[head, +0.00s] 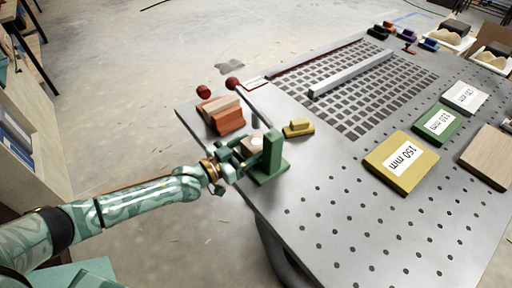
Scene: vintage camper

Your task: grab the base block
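No block in the head view is labelled as the base block, so I cannot tell which one it is. A green L-shaped block (272,160) stands near the left edge of the metal table. A small pale wooden piece (254,143) shows beside its upright part. My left gripper (243,154) is right at the green block's left side, its fingers close to the wooden piece. The fingers blend with the green block, so I cannot tell whether they are open or touch it. My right gripper is out of view.
An orange and wood block stack (224,116) and a small yellow block (298,128) are close by on the metal table (335,190). Yellow (400,162), green (439,124) and white-labelled (465,96) plates lie to the right. A slotted grid and metal bar (350,74) are behind.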

